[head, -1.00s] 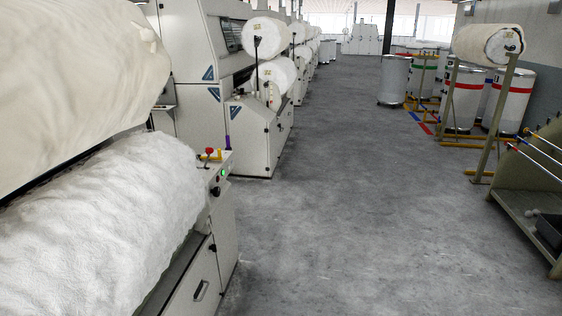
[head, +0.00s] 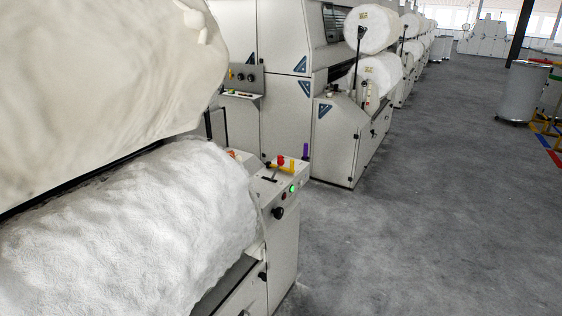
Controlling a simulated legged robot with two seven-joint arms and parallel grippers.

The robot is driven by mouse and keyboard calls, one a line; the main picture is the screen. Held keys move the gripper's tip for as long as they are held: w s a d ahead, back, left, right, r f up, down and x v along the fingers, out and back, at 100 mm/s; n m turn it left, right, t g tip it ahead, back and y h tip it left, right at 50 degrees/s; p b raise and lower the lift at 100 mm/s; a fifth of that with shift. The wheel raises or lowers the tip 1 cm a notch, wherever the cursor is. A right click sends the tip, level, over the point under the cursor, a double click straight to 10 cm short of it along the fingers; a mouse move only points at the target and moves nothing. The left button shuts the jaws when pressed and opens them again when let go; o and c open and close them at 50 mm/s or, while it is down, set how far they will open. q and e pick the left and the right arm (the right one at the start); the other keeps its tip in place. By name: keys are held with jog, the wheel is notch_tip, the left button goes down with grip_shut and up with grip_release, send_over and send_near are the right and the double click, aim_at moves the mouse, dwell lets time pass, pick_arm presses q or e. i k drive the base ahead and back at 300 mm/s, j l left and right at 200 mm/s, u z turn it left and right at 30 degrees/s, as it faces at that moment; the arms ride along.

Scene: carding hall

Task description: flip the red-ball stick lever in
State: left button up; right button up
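A small red ball (head: 281,160) shows at the top of the end panel (head: 290,174) of the nearest machine, just left of the picture's middle. Yellow parts (head: 291,166) sit close around and below it. The stick under the ball is too small to make out, and I cannot tell which way it leans. A dark slot or bar (head: 268,179) lies on the panel in front of it. Neither of my grippers is in view.
The near machine carries a large white fibre roll (head: 130,235) below another white mass (head: 100,80). Its front has a lit green button (head: 292,188) and a black knob (head: 278,213). A second machine (head: 336,140) stands behind.

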aim_at(280, 162)
jog(key=i+l+z, duration=0.1)
jog(key=i+l, duration=0.4)
jog(key=l, duration=0.25)
jog(key=i+l, duration=0.55)
jog(key=l, duration=0.2)
jog(key=i+l+z, duration=0.15)
jog(key=i+l, duration=0.4)
jog(key=l, duration=0.15)
